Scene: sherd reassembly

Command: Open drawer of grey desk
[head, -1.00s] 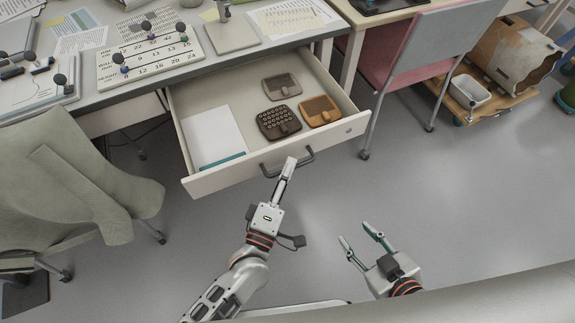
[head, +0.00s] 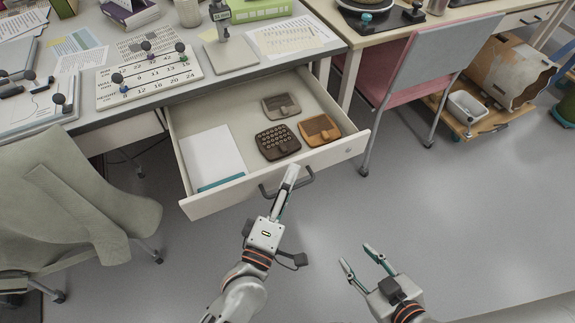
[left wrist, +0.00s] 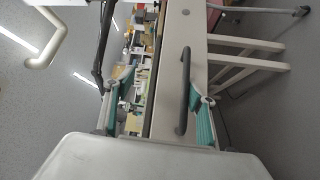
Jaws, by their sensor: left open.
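The grey desk (head: 190,92) stands at the upper left of the head view. Its drawer (head: 355,146) is pulled out, showing a white pad or sheet (head: 212,155) and three small flat items inside. The dark bar handle (head: 308,178) is on the drawer front. My left gripper (head: 288,178) is open at the handle. In the left wrist view the handle (left wrist: 183,90) shows between the teal-padded fingers (left wrist: 160,105); contact cannot be told. My right gripper (head: 358,258) is open and empty over the floor at the lower right.
A draped chair (head: 85,205) stands left of the drawer. A grey-and-pink chair (head: 405,75) stands to the right, beside a low trolley (head: 490,118) with a box and a white bin. The floor (head: 450,220) in front is clear.

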